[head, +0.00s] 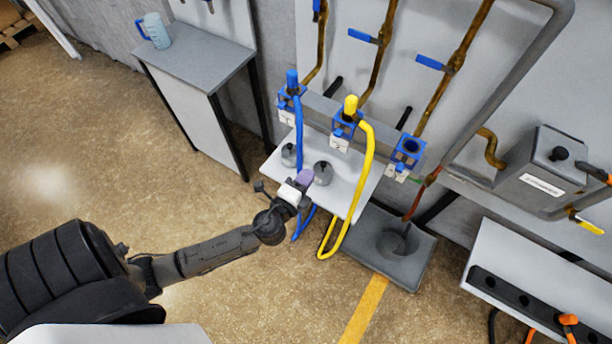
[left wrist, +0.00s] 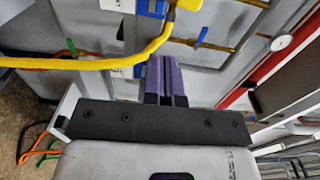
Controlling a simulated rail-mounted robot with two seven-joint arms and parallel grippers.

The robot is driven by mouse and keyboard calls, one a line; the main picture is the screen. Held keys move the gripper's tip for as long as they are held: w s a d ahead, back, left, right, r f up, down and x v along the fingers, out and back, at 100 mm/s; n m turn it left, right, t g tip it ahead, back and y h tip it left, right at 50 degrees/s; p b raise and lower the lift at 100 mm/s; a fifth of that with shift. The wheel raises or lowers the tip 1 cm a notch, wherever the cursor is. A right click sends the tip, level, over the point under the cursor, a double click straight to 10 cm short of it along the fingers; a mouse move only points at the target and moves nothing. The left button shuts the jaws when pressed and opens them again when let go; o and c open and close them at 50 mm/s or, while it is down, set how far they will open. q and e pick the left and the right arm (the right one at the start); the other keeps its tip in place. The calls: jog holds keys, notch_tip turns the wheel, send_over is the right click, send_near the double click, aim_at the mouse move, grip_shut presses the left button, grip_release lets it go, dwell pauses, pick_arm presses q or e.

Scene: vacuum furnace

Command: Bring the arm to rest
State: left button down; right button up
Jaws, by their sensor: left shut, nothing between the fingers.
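My left arm reaches in from the left in the head view. Its gripper (head: 304,177) is in front of the white shelf below the hose fittings. In the left wrist view its purple fingers (left wrist: 166,82) are together with nothing between them. The yellow hose (head: 357,190) hangs just to the right of the gripper in the head view, and it crosses the left wrist view (left wrist: 95,63) near the fingers. A blue hose (head: 299,130) hangs close by, partly hidden behind the gripper. I cannot tell whether the gripper touches either hose. My right gripper is not in view.
Blue square brackets (head: 408,151) hold the fittings along the wall. A grey table (head: 195,65) with a blue-handled jug (head: 157,31) stands at the back left. A dark floor plate (head: 388,246) and a grey box (head: 541,172) are to the right. Open floor lies at left.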

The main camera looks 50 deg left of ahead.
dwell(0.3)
pick_arm(q)
jog(key=s+a+f+n+g+y, duration=0.35)
jog(key=s+n+g, duration=0.25)
jog(key=n+g, duration=0.3)
jog(key=s+d+n+g+h, duration=0.45)
jog(key=s+d+h, duration=0.35)
jog(key=s+d, duration=0.45)
notch_tip(320, 180, up, 32)
jog(key=s+a+p, duration=0.1)
jog(key=s+p, duration=0.1)
jog(key=p, duration=3.1)
jog(key=shift+s+a, duration=0.15)
jog(key=shift+a, duration=0.15)
